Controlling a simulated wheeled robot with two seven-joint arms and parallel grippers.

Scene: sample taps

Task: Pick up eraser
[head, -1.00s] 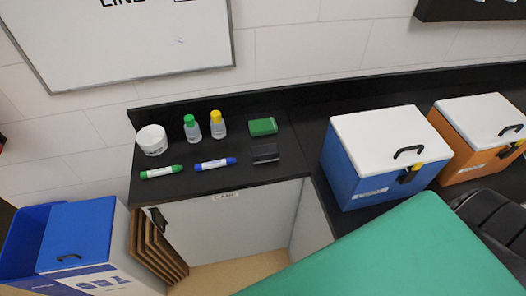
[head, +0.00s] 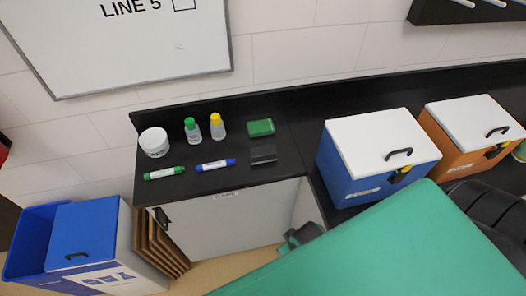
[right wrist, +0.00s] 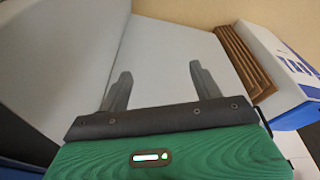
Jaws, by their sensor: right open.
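A dark grey block (head: 263,155), which looks like the eraser, lies on the black counter in the head view, right of the blue marker. A green block (head: 261,128) lies just behind it; I cannot tell for certain which of the two is the eraser. My right gripper (right wrist: 160,76) is open and empty in the right wrist view, facing pale cabinet panels. My left gripper is not in view.
The black counter (head: 220,182) also holds a white tub (head: 154,142), a green-capped bottle (head: 192,131), a yellow-capped bottle (head: 217,127), a green marker (head: 164,173) and a blue marker (head: 215,164). A blue box (head: 350,170) and an orange box (head: 447,150) stand to the right.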

